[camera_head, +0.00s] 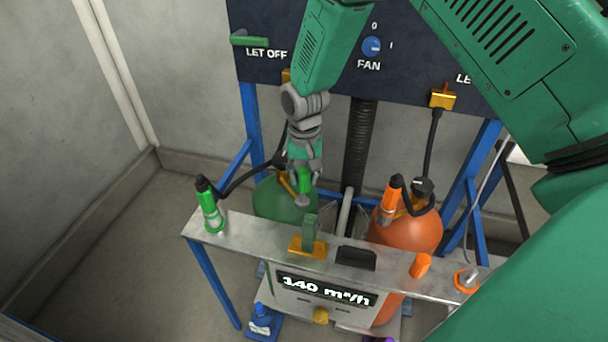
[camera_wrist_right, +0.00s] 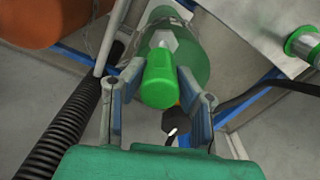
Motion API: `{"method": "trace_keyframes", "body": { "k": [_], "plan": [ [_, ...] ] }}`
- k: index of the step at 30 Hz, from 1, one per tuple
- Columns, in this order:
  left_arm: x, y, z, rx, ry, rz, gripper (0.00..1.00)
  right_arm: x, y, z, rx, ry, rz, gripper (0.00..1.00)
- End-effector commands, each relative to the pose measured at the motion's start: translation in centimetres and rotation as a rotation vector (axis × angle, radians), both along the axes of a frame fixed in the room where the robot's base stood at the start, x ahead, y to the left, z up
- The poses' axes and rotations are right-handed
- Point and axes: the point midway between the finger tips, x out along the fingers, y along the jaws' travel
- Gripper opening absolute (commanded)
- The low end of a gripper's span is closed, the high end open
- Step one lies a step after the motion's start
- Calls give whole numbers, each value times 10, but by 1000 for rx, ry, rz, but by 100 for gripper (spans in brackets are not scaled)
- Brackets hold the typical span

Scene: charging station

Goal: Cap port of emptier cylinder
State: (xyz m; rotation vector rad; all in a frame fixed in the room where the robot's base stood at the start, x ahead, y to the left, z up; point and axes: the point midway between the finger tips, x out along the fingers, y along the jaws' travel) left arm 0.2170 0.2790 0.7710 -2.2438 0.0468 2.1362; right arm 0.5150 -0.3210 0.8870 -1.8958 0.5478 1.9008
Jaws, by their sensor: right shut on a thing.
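The green cylinder (camera_head: 272,198) stands behind the metal bench on the left; its top also shows in the right wrist view (camera_wrist_right: 190,52). The orange cylinder (camera_head: 408,232) stands to its right. My right gripper (camera_head: 303,183) reaches down over the green cylinder's top. In the wrist view its fingers (camera_wrist_right: 159,75) are shut on a green cap (camera_wrist_right: 158,80). The cap's far end lies against or just in front of the metal port (camera_wrist_right: 163,41); I cannot tell how far it is seated. An orange cap (camera_head: 421,265) stands on the bench. My left gripper is not in view.
The metal bench (camera_head: 235,236) holds a green hose connector (camera_head: 210,207) at left and an orange one (camera_head: 389,203). A display (camera_head: 327,288) below reads 140 m³/h. A black corrugated hose (camera_head: 360,145) runs down behind. Free floor lies at left.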

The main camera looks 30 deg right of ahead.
Motion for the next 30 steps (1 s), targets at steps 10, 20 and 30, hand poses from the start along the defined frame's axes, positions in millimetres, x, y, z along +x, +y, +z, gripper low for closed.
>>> {"method": "trace_keyframes", "body": {
  "k": [10,20,30],
  "plan": [
    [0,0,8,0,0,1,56,0,-1,6,1,-1,1,3],
    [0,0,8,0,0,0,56,0,-1,6,1,-1,1,3],
    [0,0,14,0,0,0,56,0,5,7,-14,6,3,3]
  ]
}}
